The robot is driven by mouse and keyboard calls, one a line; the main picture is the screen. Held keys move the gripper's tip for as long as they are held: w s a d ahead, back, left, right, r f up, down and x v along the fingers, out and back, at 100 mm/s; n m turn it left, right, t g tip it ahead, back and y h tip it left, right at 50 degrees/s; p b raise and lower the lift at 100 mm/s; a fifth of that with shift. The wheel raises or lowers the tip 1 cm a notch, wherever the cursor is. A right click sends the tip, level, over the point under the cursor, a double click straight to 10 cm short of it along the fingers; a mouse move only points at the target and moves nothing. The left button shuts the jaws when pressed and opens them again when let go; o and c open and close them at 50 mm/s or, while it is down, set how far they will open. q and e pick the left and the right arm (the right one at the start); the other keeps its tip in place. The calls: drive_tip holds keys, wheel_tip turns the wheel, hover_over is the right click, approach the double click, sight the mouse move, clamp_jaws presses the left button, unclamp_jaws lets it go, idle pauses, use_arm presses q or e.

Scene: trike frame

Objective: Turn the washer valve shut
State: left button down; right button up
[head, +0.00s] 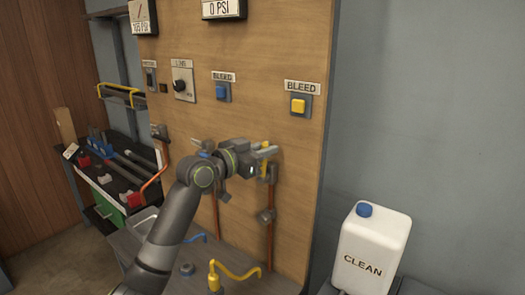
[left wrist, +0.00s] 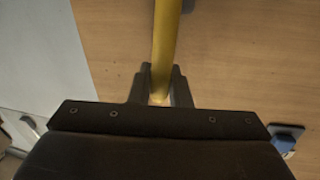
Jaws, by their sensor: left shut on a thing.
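My left gripper (head: 266,150) is at the right-hand copper pipe on the wooden panel, with its arm coming up from below. In the left wrist view my left gripper (left wrist: 160,97) is shut on a yellow handle (left wrist: 167,40), with a finger on each side of the bar. In the head view the gripper mostly hides this handle, and a yellowish part of the valve (head: 272,172) shows just beside the fingers. I cannot read a label on this valve. My right gripper is not in view.
Yellow (head: 298,106) and blue (head: 222,91) bleed buttons sit on the panel above. A white jug (head: 369,250) marked CLEAN stands at lower right. A yellow hooked spout (head: 236,270) rises from the bench below. A tool cart (head: 112,198) stands at left.

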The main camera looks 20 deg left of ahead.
use_arm(q)
drive_tip(key=m, duration=0.1)
drive_tip(key=d+m+b, duration=0.1)
drive_tip(key=s+d+f+m+b, duration=0.1)
drive_tip(key=shift+d, duration=0.25)
drive_tip(key=shift+s+d+f+m+g+y+b, duration=0.2)
drive_tip(key=shift+d+f+m+g+y+b, duration=0.15)
drive_tip(key=shift+d+m+b, duration=0.4)
drive_tip(key=f+m+b, duration=0.1)
drive_tip(key=d+m+y+b, duration=0.1)
drive_tip(key=m, duration=0.1)
drive_tip(key=shift+s+d+f, duration=0.3)
drive_tip(key=shift+s+f, duration=0.05)
drive_tip(key=shift+f, duration=0.05)
drive_tip(key=m+b, duration=0.1)
drive_tip(key=d+f+m+b, duration=0.1)
drive_tip(key=f+m+y+b, duration=0.1)
drive_tip(key=shift+s+d+f, duration=0.2)
drive_tip(key=shift+s, duration=0.05)
drive_tip(key=shift+d+f+m+y+b, duration=0.25)
drive_tip(key=shift+f+m+b, duration=0.65)
drive_tip(key=shift+m, duration=0.25)
drive_tip(key=shift+s+f+m+y+b, duration=0.1)
drive_tip(key=shift+f+m+y+b, duration=0.2)
drive_tip(key=shift+f+m+b, duration=0.5)
drive_tip(key=c, duration=1.4)
unclamp_jaws()
drive_tip(key=shift+r, duration=0.15)
